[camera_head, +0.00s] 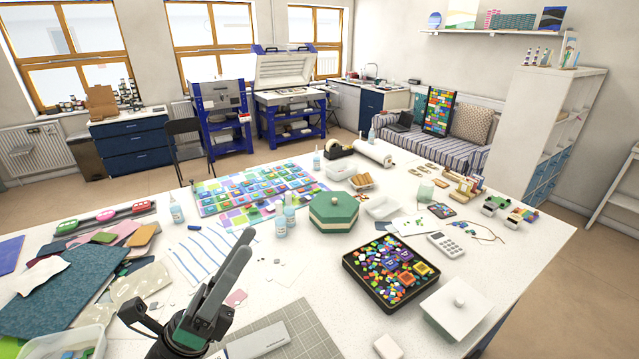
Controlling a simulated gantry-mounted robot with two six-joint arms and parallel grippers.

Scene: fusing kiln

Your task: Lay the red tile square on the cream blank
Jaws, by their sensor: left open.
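My left gripper (241,248) reaches in from the lower left and stands over the near part of the white table. Its two dark grey fingers point up and away in the picture. I see nothing held between them. A small pinkish piece (236,298) lies on the table just right of the fingers. I cannot tell whether it is the red tile. A small off-white square (387,347) lies at the near edge, right of the cutting mat. It may be the cream blank, but I cannot be sure. My right gripper is not in view.
A grey gridded cutting mat (300,327) with a white box (258,341) lies in front. A black tray (349,270) of coloured pieces and a white lidded dish (458,306) stand right. A green hexagonal box (333,211) and glue bottles (280,227) stand beyond. Glass sheets (70,290) cover the left.

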